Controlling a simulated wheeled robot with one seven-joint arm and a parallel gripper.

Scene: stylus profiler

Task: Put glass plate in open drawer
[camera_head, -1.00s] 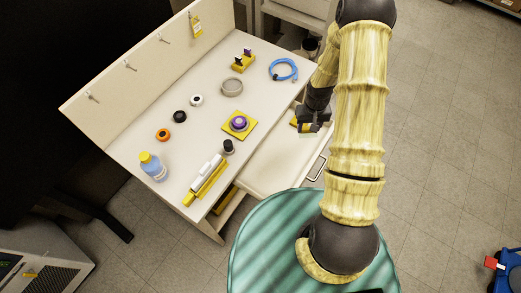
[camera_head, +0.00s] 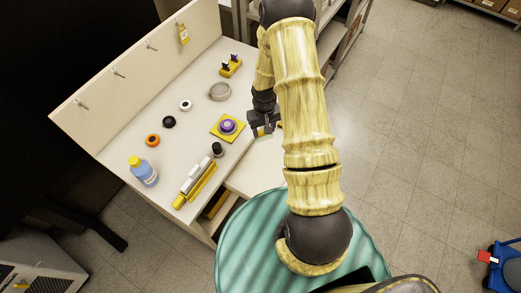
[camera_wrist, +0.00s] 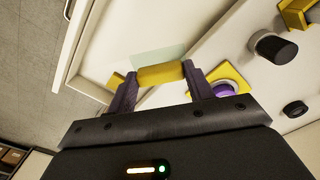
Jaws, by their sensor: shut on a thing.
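My gripper (camera_wrist: 160,85) is shut on the yellow grip block (camera_wrist: 161,74) of the glass plate. The clear, faintly green plate (camera_wrist: 150,56) extends beyond the fingertips in the wrist view. In the head view my gripper (camera_head: 262,124) hangs near the bench's right edge, beside the open drawer. The open drawer (camera_head: 252,172) shows as a pale surface below the gripper, partly hidden by my arm. In the wrist view, a pale panel with a handle (camera_wrist: 69,9) lies left of the plate. I cannot tell the plate's height above the drawer.
On the bench (camera_head: 140,130), a purple knob (camera_head: 228,126) on a yellow pad is close left of my gripper. A dark-capped cylinder (camera_head: 217,149), white tubes on a yellow rack (camera_head: 195,182) and a bottle (camera_head: 143,170) stand nearer. Rings and a grey dish (camera_head: 220,91) lie farther back.

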